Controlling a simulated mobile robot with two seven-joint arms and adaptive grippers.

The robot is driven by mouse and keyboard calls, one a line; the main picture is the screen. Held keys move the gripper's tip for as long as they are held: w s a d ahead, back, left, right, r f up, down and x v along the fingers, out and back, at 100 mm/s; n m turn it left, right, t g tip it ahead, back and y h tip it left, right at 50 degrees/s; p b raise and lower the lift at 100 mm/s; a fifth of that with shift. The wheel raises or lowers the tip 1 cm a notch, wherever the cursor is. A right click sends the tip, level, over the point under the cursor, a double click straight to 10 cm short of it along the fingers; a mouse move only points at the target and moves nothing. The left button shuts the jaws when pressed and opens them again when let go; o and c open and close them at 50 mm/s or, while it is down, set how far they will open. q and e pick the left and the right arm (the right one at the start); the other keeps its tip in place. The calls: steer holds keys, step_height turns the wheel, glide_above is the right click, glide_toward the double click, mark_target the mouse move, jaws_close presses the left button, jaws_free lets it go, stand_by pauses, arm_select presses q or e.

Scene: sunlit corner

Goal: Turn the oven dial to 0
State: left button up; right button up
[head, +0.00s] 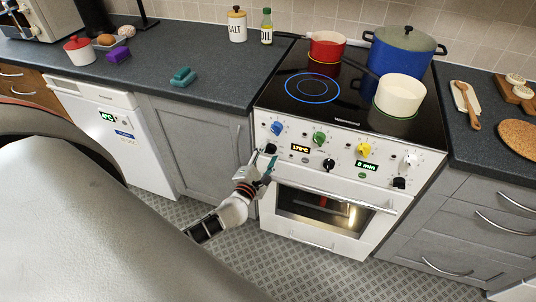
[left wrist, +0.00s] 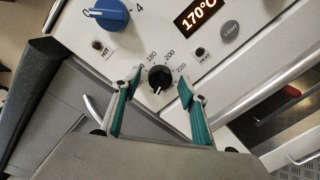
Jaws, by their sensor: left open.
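The black oven dial (head: 271,148) is at the left end of the white oven's control panel (head: 290,168), below a blue knob. In the left wrist view the dial (left wrist: 160,77) has printed numbers around it, 180, 200 and 220 among them. Its white mark points down in that picture; the number there is hidden or unreadable. The display (left wrist: 201,15) above reads 170°C. My left gripper (head: 264,161) is open at the dial. In the left wrist view its green fingertips (left wrist: 160,88) stand on either side of the dial, with gaps visible. My right gripper is not in view.
Blue (head: 277,128), green (head: 319,139), yellow (head: 364,150) and white (head: 410,160) knobs line the panel. Other black knobs (head: 329,165) sit to the right. The oven door handle (head: 340,194) runs below. Pots, including a white pan (head: 400,94), stand on the hob.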

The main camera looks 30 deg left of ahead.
arm_select(q)
steer(key=s+d, duration=0.2)
steer(key=s, duration=0.9)
steer(key=shift+s+r, duration=0.35)
steer(key=shift+s, duration=0.05)
steer(key=shift+d, duration=0.1)
steer(key=s+d+f+m+g+h, duration=0.1)
steer(key=s+d+m+h, duration=0.15)
steer(key=d+m, duration=0.45)
steer(key=s+d+f+m+g+h, duration=0.1)
steer(key=s+d+m+h, duration=0.1)
steer(key=d+m+h, duration=0.5)
steer(key=s+f+m+g+y, duration=0.3)
steer(key=s+f+m, duration=0.4)
steer(key=m, duration=1)
steer(key=shift+s+d+g+y, duration=0.35)
steer(key=shift+s+d+g, duration=0.1)
steer(key=shift+s+g, duration=0.2)
